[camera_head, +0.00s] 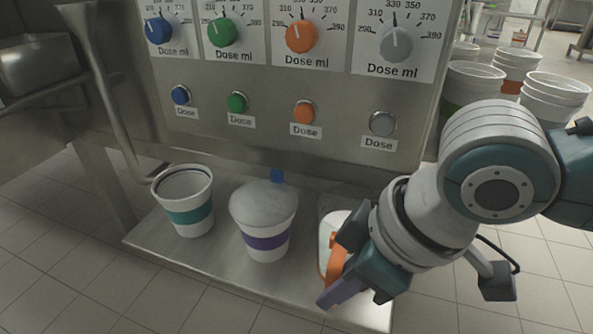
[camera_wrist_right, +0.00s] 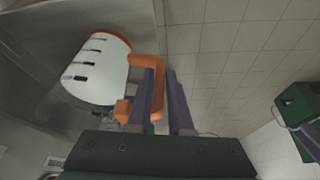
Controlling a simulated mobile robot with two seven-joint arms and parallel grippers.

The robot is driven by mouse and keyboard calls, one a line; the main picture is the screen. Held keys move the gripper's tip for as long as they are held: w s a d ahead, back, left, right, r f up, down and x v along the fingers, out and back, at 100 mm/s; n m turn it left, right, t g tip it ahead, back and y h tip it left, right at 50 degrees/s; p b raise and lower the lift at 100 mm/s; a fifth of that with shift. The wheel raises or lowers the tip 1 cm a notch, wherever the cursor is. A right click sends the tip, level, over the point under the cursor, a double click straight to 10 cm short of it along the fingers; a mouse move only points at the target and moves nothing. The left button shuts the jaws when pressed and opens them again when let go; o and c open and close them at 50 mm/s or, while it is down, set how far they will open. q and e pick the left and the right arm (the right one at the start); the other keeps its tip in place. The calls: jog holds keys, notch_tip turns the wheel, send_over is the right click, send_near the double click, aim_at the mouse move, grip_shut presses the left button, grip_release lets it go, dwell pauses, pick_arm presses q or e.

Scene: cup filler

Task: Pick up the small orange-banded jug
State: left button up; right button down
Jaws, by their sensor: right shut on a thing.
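The small jug is white with an orange handle. In the head view the jug (camera_head: 326,232) is at the right end of the metal tray, partly hidden by my right gripper (camera_head: 338,285). In the right wrist view the white jug (camera_wrist_right: 97,66), with black marks on its side, appears tilted, left of the purple fingers of my right gripper (camera_wrist_right: 161,85). Its orange handle (camera_wrist_right: 147,62) reaches the fingers, and the gripper is shut on it. Whether the jug's base touches the tray is hidden.
A teal-banded cup (camera_head: 188,217) and a purple-banded cup with a domed top (camera_head: 265,242) stand on the tray (camera_head: 225,262). The filler panel (camera_head: 340,115) with dials and dose buttons rises behind. Stacked cups (camera_head: 553,98) stand at the right. A green object (camera_wrist_right: 297,110) shows in the wrist view.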

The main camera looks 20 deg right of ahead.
dwell(0.3)
jog(key=shift+r+p, duration=0.35)
jog(key=shift+r, duration=0.2)
notch_tip(320, 180, up, 19)
jog(key=p, duration=0.9)
